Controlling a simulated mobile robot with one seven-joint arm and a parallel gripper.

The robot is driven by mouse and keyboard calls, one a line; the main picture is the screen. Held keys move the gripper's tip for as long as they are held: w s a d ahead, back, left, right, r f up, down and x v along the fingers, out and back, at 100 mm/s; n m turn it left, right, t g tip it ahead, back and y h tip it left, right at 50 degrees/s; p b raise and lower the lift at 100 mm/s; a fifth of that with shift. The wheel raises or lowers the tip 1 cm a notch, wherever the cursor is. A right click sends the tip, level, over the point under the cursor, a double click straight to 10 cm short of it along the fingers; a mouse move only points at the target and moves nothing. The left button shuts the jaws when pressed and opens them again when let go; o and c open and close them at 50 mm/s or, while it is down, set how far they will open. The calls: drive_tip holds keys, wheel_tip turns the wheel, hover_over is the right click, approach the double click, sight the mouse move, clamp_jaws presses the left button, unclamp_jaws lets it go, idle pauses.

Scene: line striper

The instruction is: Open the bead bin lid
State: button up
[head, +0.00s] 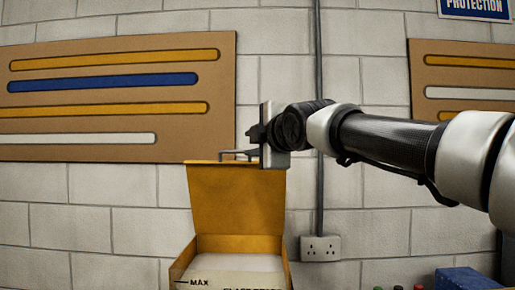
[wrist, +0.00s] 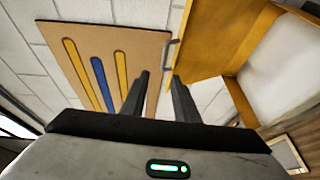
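The yellow bead bin (head: 181,264) stands at the bottom centre of the head view, with pale contents inside and a "MAX" mark on its front. Its lid (head: 238,200) is raised and stands nearly upright behind the opening. A thin grey handle (head: 234,153) is at the lid's top edge. My gripper (head: 254,134) is at the top edge by the handle. In the wrist view my gripper's fingers (wrist: 160,76) are apart with nothing between them. The handle (wrist: 171,55) shows just beyond the right fingertip; contact cannot be told. The lid (wrist: 218,40) is to the right.
A brown board with coloured strips (head: 115,95) hangs on the block wall behind, with another board (head: 460,85) at right. A socket (head: 321,248) and a vertical conduit (head: 319,100) are right of the bin. A blue box (head: 465,278) is at bottom right.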

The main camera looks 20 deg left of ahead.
drive_tip(key=shift+b+v, duration=1.1)
drive_tip(key=shift+v, duration=0.45)
